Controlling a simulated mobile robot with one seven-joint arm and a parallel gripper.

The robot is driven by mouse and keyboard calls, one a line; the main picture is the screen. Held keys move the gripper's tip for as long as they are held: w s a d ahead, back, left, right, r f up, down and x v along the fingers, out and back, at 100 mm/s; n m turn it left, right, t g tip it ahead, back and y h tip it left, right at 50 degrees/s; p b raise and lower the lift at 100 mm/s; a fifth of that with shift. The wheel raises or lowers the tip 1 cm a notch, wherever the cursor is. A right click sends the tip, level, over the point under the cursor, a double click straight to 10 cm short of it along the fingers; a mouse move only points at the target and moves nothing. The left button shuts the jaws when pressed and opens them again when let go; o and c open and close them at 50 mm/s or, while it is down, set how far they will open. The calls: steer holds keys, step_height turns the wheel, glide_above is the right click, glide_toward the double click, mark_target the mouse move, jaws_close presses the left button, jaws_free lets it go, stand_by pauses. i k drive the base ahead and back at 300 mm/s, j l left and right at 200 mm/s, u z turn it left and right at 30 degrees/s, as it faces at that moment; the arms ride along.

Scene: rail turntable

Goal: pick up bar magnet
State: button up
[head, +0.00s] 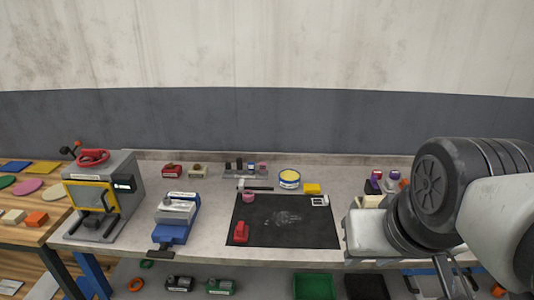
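I cannot single out the bar magnet with certainty; the small items are too small to identify. A red object (241,232) stands on the left of the black mat (290,234), and a pink ring-like piece (248,197) sits at its upper left edge. A thin dark bar with a pale end (258,188) lies just behind the mat. My arm fills the right side and hides part of the bench there. My gripper's fingers do not show, so its hold is not visible.
A grey press with a red handwheel (93,157) and a blue vise (175,218) stand at left. A green bin (315,287) is below.

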mark_target(241, 231)
steer(key=i+j, duration=0.6)
steer(key=i, duration=0.2)
steer(key=j+u, duration=0.05)
